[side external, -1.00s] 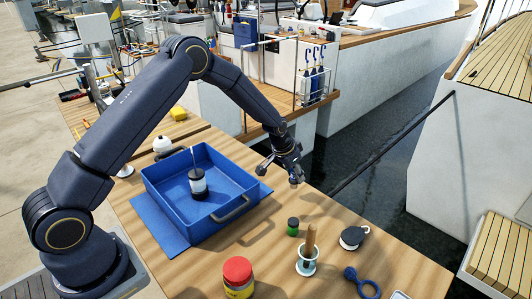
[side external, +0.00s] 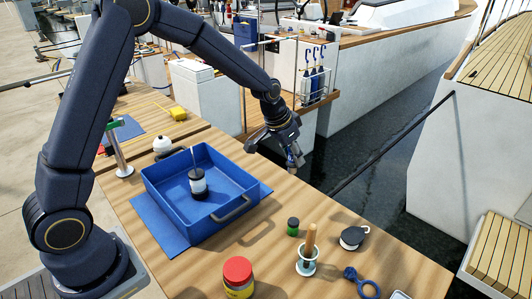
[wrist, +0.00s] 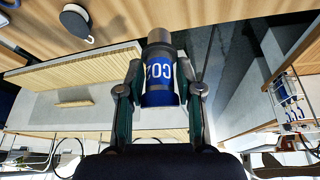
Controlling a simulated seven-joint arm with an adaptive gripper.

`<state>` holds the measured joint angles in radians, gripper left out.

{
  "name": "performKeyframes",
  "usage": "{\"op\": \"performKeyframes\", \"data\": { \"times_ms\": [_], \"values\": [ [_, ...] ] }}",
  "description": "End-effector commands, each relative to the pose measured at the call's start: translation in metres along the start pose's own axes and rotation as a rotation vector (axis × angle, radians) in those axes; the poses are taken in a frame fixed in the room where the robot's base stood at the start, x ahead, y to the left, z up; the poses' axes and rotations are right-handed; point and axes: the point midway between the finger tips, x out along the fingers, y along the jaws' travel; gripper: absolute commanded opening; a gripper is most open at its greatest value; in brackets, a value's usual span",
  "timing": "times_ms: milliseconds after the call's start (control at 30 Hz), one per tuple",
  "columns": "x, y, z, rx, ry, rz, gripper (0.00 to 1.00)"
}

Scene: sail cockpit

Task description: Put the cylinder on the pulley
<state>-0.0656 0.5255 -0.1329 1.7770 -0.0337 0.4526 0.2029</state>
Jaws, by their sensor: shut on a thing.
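The cylinder is a small silver cartridge with a blue "CO2" band (wrist: 160,85), gripped between my two fingers in the wrist view. My gripper (side external: 283,152) is shut on it, above the far edge of the table in the side view. The cylinder's narrower grey end points away from my palm. The pulley looks to be the round black-and-white block (side external: 352,237) lying on the table, nearer the camera and to the right of my gripper. The pulley also shows at the upper left of the wrist view (wrist: 76,20), apart from the cylinder.
A blue tray (side external: 166,203) holding a dark-and-white jar stands left of my gripper. A green-and-black small jar (side external: 293,226), a wooden-handled tool in a white holder (side external: 307,266), a blue ringed piece (side external: 361,281) and a red-lidded jar (side external: 238,272) stand nearer the front. Water lies beyond the edge.

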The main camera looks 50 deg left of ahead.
Motion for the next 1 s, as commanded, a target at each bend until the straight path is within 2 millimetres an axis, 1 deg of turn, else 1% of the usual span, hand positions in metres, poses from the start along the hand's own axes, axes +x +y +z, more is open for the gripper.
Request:
{"op": "performKeyframes", "data": {
  "times_ms": [33,67,100,167,200,300,400,433,500,600,800,900,1000],
  "values": [
    [0.007,0.019,-0.02,0.036,0.005,0.016,0.0],
    [0.011,0.03,-0.03,0.057,0.005,0.025,0.0],
    [0.016,0.047,-0.043,0.085,0.006,0.037,0.0],
    [0.024,0.073,-0.059,0.128,0.007,0.053,0.0],
    [0.029,0.091,-0.067,0.158,0.007,0.064,0.0],
    [0.042,0.132,-0.079,0.223,0.009,0.087,0.0],
    [0.052,0.163,-0.079,0.271,0.009,0.104,0.0],
    [0.054,0.17,-0.078,0.281,0.006,0.108,0.0],
    [0.059,0.18,-0.072,0.299,-0.004,0.115,0.0],
    [0.068,0.189,-0.066,0.312,-0.011,0.121,0.0],
    [0.103,0.19,-0.05,0.315,-0.012,0.122,0.0],
    [0.115,0.19,-0.045,0.314,-0.01,0.122,0.0],
    [0.121,0.189,-0.043,0.314,-0.009,0.122,0.0]
  ]
}}
